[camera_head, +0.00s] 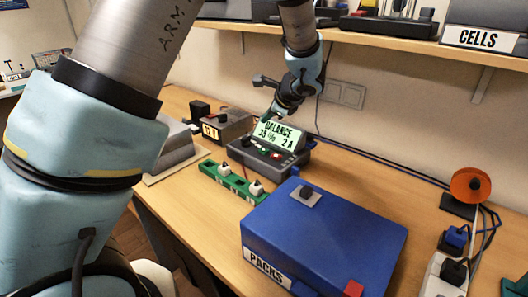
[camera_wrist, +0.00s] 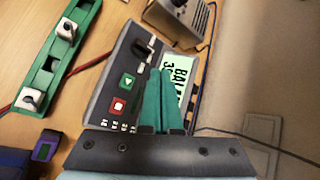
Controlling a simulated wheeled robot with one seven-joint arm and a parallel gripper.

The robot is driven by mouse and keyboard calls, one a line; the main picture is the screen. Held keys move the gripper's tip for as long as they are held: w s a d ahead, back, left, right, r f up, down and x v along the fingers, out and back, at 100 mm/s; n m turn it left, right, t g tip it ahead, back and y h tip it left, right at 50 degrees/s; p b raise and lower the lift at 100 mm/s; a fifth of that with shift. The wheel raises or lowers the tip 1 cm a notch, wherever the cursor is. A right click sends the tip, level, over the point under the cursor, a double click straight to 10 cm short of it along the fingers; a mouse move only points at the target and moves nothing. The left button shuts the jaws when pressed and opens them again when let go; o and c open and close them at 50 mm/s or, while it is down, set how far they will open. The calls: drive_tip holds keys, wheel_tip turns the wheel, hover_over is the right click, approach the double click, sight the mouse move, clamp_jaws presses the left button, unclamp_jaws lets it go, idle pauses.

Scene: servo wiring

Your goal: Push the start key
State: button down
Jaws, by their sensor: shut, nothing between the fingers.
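The charger unit (camera_head: 247,156) is a dark box with a lit green display (camera_head: 279,133) that reads BALANCE. In the wrist view its panel carries a green key with a triangle, the start key (camera_wrist: 128,82), and a red key with a square (camera_wrist: 118,105) below it. A black knob (camera_wrist: 142,47) sits above them. My gripper (camera_wrist: 159,72) is shut and empty, its green fingers pointing over the panel beside the display, right of the start key. In the head view my gripper (camera_head: 267,117) is over the charger. Whether the fingertips touch the charger cannot be told.
A green strip with white plugs (camera_head: 226,179) lies left of the charger. A blue PACKS case (camera_head: 325,235) stands in front. An orange reel (camera_head: 470,184) stands right. A shelf (camera_head: 380,42) runs above.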

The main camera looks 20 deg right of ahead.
sight(267, 151)
drive_tip(key=shift+f+b, duration=2.95)
drive_tip(key=shift+f, duration=1)
drive_tip(key=shift+f, duration=0.1)
drive_tip(key=shift+f+b, duration=0.3)
drive_tip(key=shift+b, duration=0.25)
drive_tip(key=shift+f+b, duration=0.55)
drive_tip(key=shift+r, duration=0.2)
drive_tip(key=shift+r+p, duration=0.65)
drive_tip(key=shift+r, duration=0.15)
drive_tip(key=shift+r+p, duration=1.8)
drive_tip(key=shift+r, duration=0.75)
